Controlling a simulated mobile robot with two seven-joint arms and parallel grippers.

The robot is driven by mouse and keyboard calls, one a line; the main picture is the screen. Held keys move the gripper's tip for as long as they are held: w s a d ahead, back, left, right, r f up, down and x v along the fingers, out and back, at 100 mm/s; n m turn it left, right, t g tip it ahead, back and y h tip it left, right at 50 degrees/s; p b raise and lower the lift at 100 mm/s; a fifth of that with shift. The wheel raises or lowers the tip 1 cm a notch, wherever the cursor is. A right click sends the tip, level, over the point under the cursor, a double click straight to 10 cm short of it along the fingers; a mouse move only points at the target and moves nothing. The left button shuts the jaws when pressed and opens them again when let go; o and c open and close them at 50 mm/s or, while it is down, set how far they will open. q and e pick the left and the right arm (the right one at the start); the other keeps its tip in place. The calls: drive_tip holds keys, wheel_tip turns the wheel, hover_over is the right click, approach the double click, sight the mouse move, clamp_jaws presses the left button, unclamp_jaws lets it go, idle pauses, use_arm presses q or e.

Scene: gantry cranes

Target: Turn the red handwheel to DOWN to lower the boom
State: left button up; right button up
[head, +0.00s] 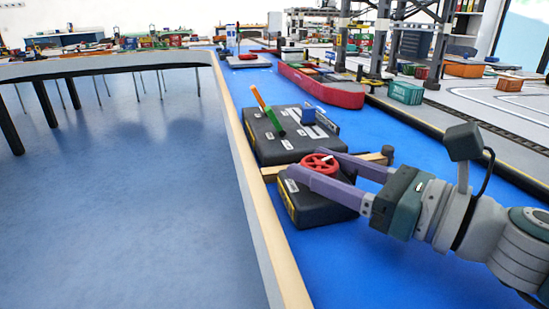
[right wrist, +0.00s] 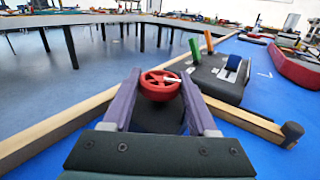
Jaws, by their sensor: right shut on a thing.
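The red handwheel (head: 319,163) sits on top of a black control box (head: 322,210) at the table's wooden edge. It also shows in the right wrist view (right wrist: 160,83), with a white mark on its rim. My right gripper (head: 306,161) reaches in from the right, its two purple fingers on either side of the wheel. In the right wrist view the fingers (right wrist: 160,82) are shut on the wheel's rim from both sides. Lettering for DOWN cannot be read. My left gripper is not in view.
A wooden bar (head: 374,158) runs between the boxes. A red ship (head: 322,85) and gantry crane (head: 382,40) stand farther back. Blue surface in front is clear.

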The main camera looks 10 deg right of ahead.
drive_tip(key=n+g+y+b, duration=0.3)
drive_tip(key=shift+w+f, duration=0.1)
drive_tip(key=shift+f, duration=0.05)
drive_tip(key=shift+n+g+y+b, duration=0.8)
drive_tip(key=shift+g+y+b, duration=0.1)
drive_tip(key=shift+g, duration=0.3)
drive_tip(key=shift+r, duration=0.2)
drive_tip(key=o, duration=1.4)
drive_tip(key=shift+d, duration=0.1)
drive_tip(key=p+v, duration=0.1)
drive_tip(key=v, duration=0.7)
drive_tip(key=shift+s+d, duration=0.2)
drive_tip(key=shift+d, duration=0.1)
drive_tip(key=shift+s+d, duration=0.3)
drive_tip(key=shift+d, duration=0.2)
